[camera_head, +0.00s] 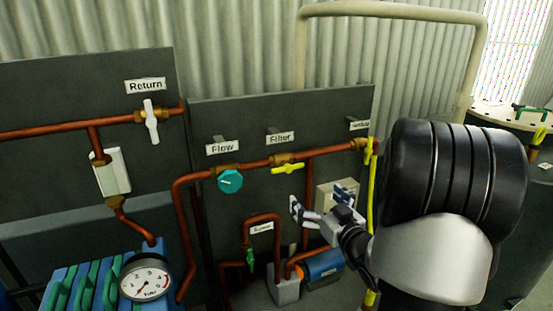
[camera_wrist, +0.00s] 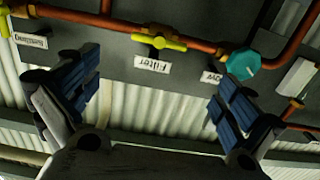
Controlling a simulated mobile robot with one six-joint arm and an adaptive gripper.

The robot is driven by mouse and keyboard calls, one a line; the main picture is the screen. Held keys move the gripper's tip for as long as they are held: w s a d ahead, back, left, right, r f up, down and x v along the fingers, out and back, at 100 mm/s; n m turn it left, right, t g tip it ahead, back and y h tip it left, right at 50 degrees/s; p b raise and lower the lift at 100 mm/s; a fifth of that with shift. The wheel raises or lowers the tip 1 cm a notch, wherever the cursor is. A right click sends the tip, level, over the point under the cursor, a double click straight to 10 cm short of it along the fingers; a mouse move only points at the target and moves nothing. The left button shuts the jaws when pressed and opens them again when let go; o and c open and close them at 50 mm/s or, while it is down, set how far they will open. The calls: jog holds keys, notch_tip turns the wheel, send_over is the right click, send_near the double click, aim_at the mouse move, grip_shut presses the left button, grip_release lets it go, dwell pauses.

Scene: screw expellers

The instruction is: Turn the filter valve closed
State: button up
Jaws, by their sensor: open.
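The filter valve has a yellow lever handle (camera_head: 288,168) on the copper pipe, just under the "Filter" label (camera_head: 280,138). The handle lies roughly along the pipe. In the wrist view, which is upside down, the yellow handle (camera_wrist: 160,42) shows at top centre, beyond the gap between my fingers. My gripper (camera_head: 320,203) is open and empty, apart from the valve, and appears below and right of it in the head view. Its two blue-padded fingers stand wide apart in the wrist view (camera_wrist: 160,98).
A teal Flow knob (camera_head: 230,181) sits left of the filter valve. Another yellow lever (camera_head: 368,151) is to the right. A white-handled Return valve (camera_head: 151,122) and a pressure gauge (camera_head: 146,277) are farther left. Copper pipes and a blue cylinder (camera_head: 323,265) lie below.

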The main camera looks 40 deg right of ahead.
aim_at(288, 168)
jog(key=x, duration=0.5)
jog(key=b+x, duration=0.1)
jog(key=x, duration=0.5)
jog(key=b+x, duration=0.1)
jog(key=x, duration=0.5)
jog(key=shift+r, duration=0.25)
jog(key=shift+c, duration=0.4)
jog(key=c, duration=0.7)
